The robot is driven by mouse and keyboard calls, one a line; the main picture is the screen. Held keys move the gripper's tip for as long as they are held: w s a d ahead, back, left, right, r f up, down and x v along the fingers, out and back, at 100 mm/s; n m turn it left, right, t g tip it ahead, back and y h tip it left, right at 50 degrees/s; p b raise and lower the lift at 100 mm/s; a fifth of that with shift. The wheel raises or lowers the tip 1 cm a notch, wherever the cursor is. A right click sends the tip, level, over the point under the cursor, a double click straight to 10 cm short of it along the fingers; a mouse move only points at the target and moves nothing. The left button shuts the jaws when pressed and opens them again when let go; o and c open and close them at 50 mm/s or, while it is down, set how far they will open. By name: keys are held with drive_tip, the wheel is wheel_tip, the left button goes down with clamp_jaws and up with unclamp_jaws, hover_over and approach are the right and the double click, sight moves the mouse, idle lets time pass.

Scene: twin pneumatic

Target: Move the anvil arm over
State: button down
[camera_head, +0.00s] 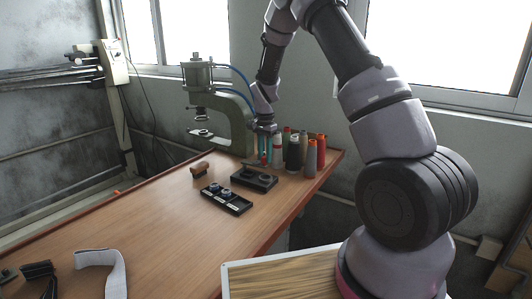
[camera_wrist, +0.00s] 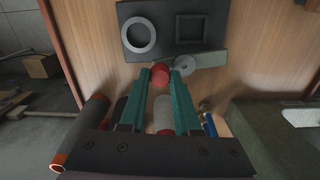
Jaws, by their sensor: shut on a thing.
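My gripper (camera_wrist: 161,82) has its two teal fingers on either side of a red knob (camera_wrist: 160,74), shut on it at the fingertips. Just beyond lies a grey-green bar (camera_wrist: 210,59) with a round grey disc (camera_wrist: 183,65) at its near end, probably the anvil arm; the knob is right beside the disc, but its joint to the bar is hidden. In the head view, my gripper (camera_head: 264,150) is low between the grey-green press (camera_head: 238,123) and the thread spools. The press has a cylinder on top and a small pale plate (camera_head: 200,132) under its head.
A black block (camera_head: 255,180) with a ring and square recess lies in front of the bar. A small black tray (camera_head: 227,200) and a wooden-handled piece (camera_head: 202,169) are nearby. Several spools (camera_head: 311,155) stand close by.

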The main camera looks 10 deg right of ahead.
drive_tip(key=s+a+m, duration=0.1)
drive_tip(key=m, duration=0.1)
drive_tip(key=s+a+m, duration=0.1)
drive_tip(key=m, duration=0.1)
drive_tip(key=shift+s+a+m, duration=0.2)
drive_tip(key=shift+a+m, duration=0.1)
drive_tip(key=shift+s+a+m, duration=0.2)
drive_tip(key=shift+a+m, duration=0.2)
drive_tip(key=shift+m, duration=0.2)
drive_tip(key=shift+s+a+m, duration=0.2)
drive_tip(key=shift+a+m, duration=0.2)
drive_tip(key=shift+m, duration=0.2)
drive_tip(key=shift+s+a+m, duration=0.25)
drive_tip(key=shift+a+m, duration=0.85)
drive_tip(key=shift+m, duration=0.5)
drive_tip(key=c, duration=0.6)
unclamp_jaws()
drive_tip(key=shift+a, duration=0.1)
drive_tip(key=shift+r, duration=0.1)
wheel_tip(320, 180, up, 10)
drive_tip(key=shift+r, duration=0.25)
